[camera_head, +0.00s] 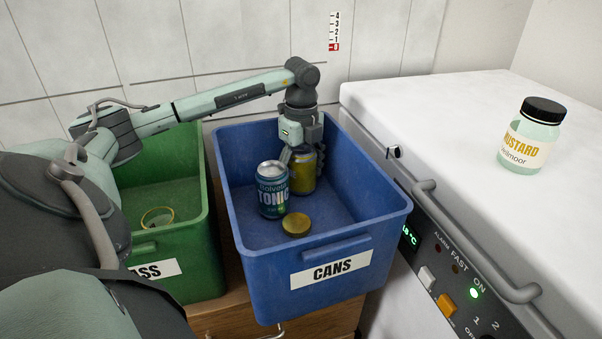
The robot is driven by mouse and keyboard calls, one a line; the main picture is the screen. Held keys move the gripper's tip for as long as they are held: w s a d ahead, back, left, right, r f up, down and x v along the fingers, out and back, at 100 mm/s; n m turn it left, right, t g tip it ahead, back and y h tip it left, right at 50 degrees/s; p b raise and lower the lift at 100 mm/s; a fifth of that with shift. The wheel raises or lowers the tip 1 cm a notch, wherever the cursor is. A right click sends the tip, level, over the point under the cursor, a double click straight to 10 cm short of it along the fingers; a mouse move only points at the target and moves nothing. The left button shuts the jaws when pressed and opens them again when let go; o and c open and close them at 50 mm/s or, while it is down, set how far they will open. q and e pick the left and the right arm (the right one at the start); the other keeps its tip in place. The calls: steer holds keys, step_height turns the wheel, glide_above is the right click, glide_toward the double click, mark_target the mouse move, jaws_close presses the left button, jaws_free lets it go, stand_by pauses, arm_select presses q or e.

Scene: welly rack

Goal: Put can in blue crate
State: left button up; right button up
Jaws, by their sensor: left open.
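The blue crate (245,222) stands in the middle with a "CANS" label on its front. Inside it a blue-green tonic can (272,197) stands upright. A yellow can (302,180) is just behind it to the right, partly hidden by my gripper and the tonic can. My left gripper (303,156) reaches down into the crate from above, open, with its fingers at the top of the yellow can. I cannot tell whether the fingers touch it. My right gripper is not in view.
A round gold lid-like item (296,224) lies in the blue crate near its front. A green crate (182,262) stands to the left, with a yellow ring-shaped item (157,217) inside. On the right, a mustard jar (533,137) stands on a white freezer (440,110) with a handle along its front.

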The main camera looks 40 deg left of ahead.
mark_target(301, 147)
arm_select(q)
step_height(301, 147, up, 12)
steer(key=shift+f, duration=0.2)
stand_by(0.4)
